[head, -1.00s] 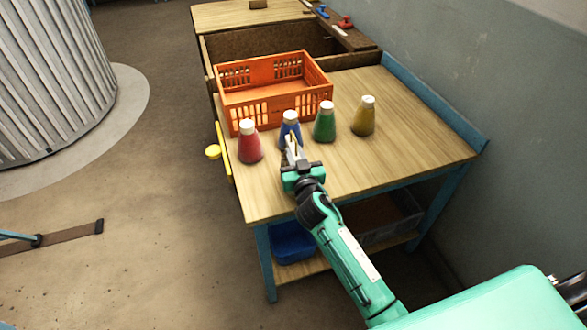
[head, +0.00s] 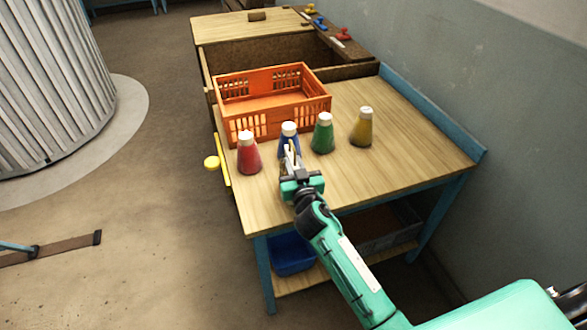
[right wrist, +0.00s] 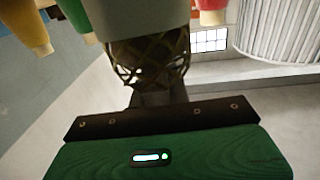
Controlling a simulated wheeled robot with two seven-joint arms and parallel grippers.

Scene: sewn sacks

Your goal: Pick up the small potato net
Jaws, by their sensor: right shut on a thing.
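The small potato net (right wrist: 150,62) shows in the right wrist view as a coarse dark mesh with brown inside. A pale grey shape covers its upper part. My right gripper (head: 290,160) is shut on the net, low over the table's near left part, just in front of the blue bottle. In the head view the net is too small and too hidden by the fingers to make out clearly. My left gripper is not in view.
Red (head: 249,156), blue (head: 283,142), green (head: 323,135) and yellow (head: 363,129) white-capped bottles stand in a row on the wooden table (head: 400,155). An orange crate (head: 262,124) is behind them. The table's right part is clear, beside a grey wall (head: 490,90).

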